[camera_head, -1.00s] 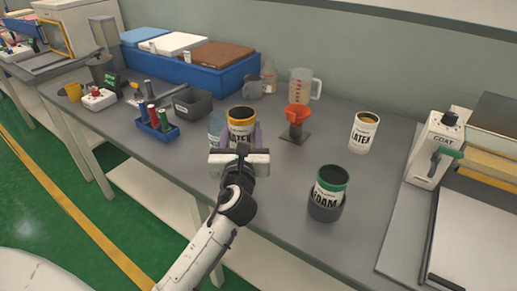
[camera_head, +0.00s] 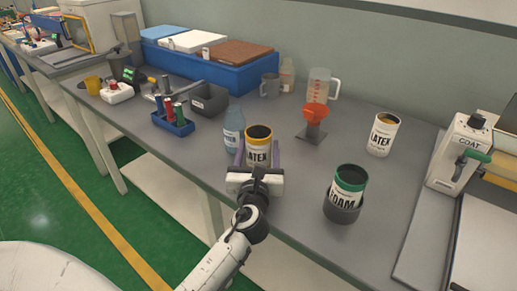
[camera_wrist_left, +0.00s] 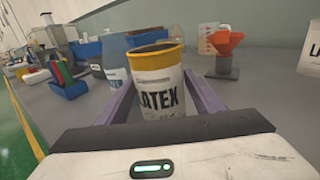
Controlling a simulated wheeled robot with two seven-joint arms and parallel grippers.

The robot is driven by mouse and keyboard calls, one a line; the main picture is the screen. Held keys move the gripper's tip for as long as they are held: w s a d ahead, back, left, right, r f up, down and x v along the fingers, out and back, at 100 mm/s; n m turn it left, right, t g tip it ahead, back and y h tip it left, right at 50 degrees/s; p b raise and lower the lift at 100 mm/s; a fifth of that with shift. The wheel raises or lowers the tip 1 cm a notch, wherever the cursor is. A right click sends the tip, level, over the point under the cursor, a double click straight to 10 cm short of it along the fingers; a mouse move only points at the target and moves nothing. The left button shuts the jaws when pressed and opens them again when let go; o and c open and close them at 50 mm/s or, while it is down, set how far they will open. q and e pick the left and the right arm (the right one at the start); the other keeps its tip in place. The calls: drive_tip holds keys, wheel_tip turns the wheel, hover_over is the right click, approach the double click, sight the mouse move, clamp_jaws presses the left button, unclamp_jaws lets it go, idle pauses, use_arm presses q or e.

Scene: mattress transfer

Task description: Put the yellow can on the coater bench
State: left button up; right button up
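The yellow can (camera_head: 258,150), a white LATEX can with a yellow rim, is near the front edge of the grey bench. My left gripper (camera_head: 258,166) has its purple fingers on both sides of it, apparently touching. In the left wrist view the can (camera_wrist_left: 158,82) is upright between the fingers (camera_wrist_left: 160,100). I cannot tell whether its base touches the bench. The coater (camera_head: 458,150), marked COAT, stands on a flat slab (camera_head: 428,235) at the far right, partly cut off by the frame. My right gripper is not in view.
A green-rimmed FOAM can (camera_head: 347,190) sits in a dark holder to the right. Another LATEX can (camera_head: 383,136) stands behind it. A blue bottle (camera_head: 233,130) is just left of the held can, with an orange funnel (camera_head: 314,115) behind right. A blue tube rack (camera_head: 173,122) is farther left.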

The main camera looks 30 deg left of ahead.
sight(258, 155)
use_arm(q)
drive_tip(key=shift+o, duration=0.7)
drive_tip(key=shift+r, duration=0.1)
drive_tip(key=shift+s, duration=0.15)
drive_tip(key=v, duration=0.7)
drive_tip(key=shift+s+d+r, duration=0.1)
idle(0.8)
